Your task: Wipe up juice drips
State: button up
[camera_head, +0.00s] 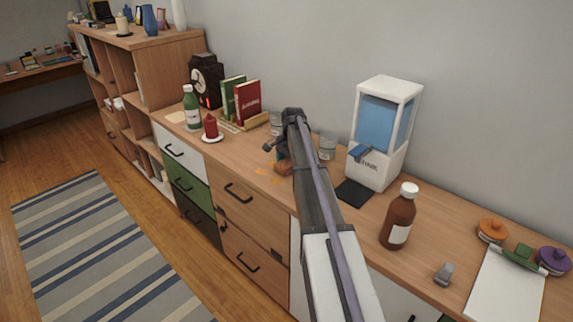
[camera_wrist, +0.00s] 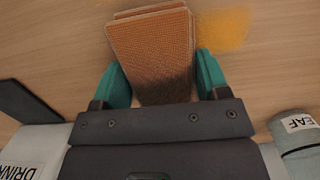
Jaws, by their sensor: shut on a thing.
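My gripper (camera_wrist: 162,76) has teal fingertips on both sides of an orange-brown textured sponge or pad (camera_wrist: 150,40) and is shut on it. In the head view, the gripper (camera_head: 282,150) is low over the sideboard top, and the pad (camera_head: 283,169) shows below it, partly hidden by my arm. An orange juice patch (camera_wrist: 222,27) lies on the wood to the right of the pad in the wrist view. Faint orange marks (camera_head: 265,178) show left of the pad in the head view. I cannot tell whether the pad touches the wood.
A white drink dispenser (camera_head: 390,130) with a dark mat (camera_head: 353,192) stands right of my arm. Jars (camera_head: 327,148) stand close behind the gripper. A brown bottle (camera_head: 399,215) is at front right.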

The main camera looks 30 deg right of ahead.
aim_at(278, 164)
jog(key=shift+w+a+f, duration=0.1)
jog(key=shift+w+a, duration=0.2)
jog(key=shift+w, duration=0.6)
jog(key=shift+s+a, duration=0.25)
jog(key=shift+a, duration=0.65)
jog(key=shift+s+a, duration=0.25)
jog(key=shift+a, duration=0.65)
jog(key=shift+s+a, duration=0.3)
jog(key=shift+a, duration=0.45)
jog(key=shift+s+a, duration=0.25)
jog(key=shift+a, duration=0.5)
jog(key=shift+s+a, duration=0.25)
jog(key=shift+a, duration=0.75)
jog(key=shift+s+a, duration=0.2)
jog(key=shift+a, duration=0.75)
jog(key=shift+w+a, duration=0.2)
jog(key=shift+w, duration=0.75)
jog(key=shift+w+d, duration=0.5)
jog(key=shift+d, duration=1.25)
jog(key=shift+w+d, duration=0.55)
jog(key=shift+d, duration=1.2)
jog(key=shift+w+d, duration=0.5)
jog(key=shift+d, duration=1.25)
notch_tip(278, 164, up, 6)
jog(key=p, duration=0.6)
jog(key=shift+a, duration=0.1)
